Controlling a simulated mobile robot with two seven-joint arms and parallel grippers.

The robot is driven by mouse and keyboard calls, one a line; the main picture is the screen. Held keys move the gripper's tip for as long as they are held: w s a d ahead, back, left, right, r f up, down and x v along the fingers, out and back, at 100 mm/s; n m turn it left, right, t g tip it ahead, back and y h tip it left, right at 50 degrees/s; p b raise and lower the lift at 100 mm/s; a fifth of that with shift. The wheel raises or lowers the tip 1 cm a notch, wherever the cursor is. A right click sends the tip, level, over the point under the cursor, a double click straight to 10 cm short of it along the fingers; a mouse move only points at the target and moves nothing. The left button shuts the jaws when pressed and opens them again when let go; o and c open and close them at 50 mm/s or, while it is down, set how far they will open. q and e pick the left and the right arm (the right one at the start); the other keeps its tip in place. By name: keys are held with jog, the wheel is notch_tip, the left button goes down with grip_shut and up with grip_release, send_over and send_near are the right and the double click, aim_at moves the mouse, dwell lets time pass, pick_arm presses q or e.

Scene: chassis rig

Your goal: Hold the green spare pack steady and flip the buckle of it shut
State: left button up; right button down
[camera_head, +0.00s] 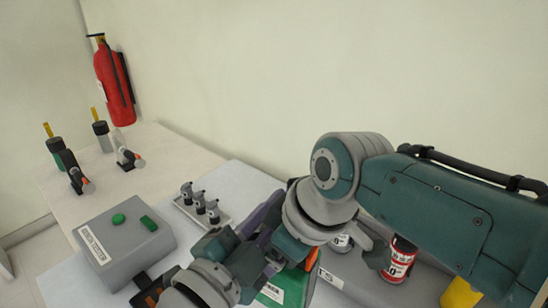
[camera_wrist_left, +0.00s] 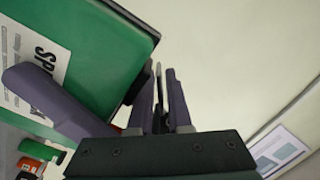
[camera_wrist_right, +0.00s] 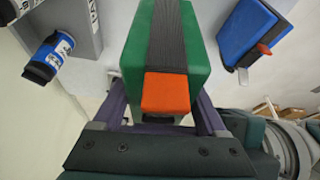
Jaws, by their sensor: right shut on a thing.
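The green spare pack (camera_head: 292,284) is at the bottom centre of the head view, largely hidden by my arms. The right wrist view shows the pack (camera_wrist_right: 190,45) with a dark ribbed strap and an orange buckle tab (camera_wrist_right: 166,93) at its near end. My right gripper (camera_wrist_right: 163,108) has its fingers on both sides of the pack and is shut on it. In the left wrist view the pack (camera_wrist_left: 105,55) with its white label is at the left, with a purple finger across its side. My left gripper (camera_wrist_left: 160,80) is beside the pack, its fingers close together, seemingly holding nothing.
A blue pack (camera_wrist_right: 245,35) lies beside the green one. A grey box (camera_head: 125,245) with green buttons and a small tray of dark-topped pieces (camera_head: 200,205) stand at the left. A red can (camera_head: 399,262) is at the right. The wall is close behind.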

pick_arm(q)
jog(key=shift+o, duration=1.2)
jog(key=n, duration=0.2)
jog(key=a+n, duration=0.1)
jog(key=n, duration=0.1)
jog(key=w+r+n, duration=0.1)
jog(key=n, duration=0.1)
jog(key=shift+a, duration=0.25)
jog(key=n, duration=0.1)
jog(key=a+n, duration=0.1)
jog(key=n, duration=0.3)
jog(key=shift+w+a+r, duration=0.1)
jog(key=shift+w+a, duration=0.05)
jog(key=shift+a, duration=0.2)
jog(key=v, duration=1.2)
jog(key=w+d+r+m+g+h, duration=0.1)
jog(key=w+d+r+m, duration=0.2)
jog(key=r+m, duration=0.3)
jog(key=w+d+r+m+g+h, duration=0.1)
jog(key=w+d+r+m, duration=0.3)
jog(key=m, duration=0.9)
jog(key=w+d+r+m+g+h, duration=0.1)
jog(key=w+d+r+m+h, duration=0.2)
jog(key=w+r+m, duration=0.3)
jog(key=r+m, duration=0.1)
jog(key=m, duration=0.3)
jog(key=shift+w+d+r+m, duration=0.15)
jog(key=shift+d+r+m, duration=0.1)
jog(key=shift+r+m, duration=0.05)
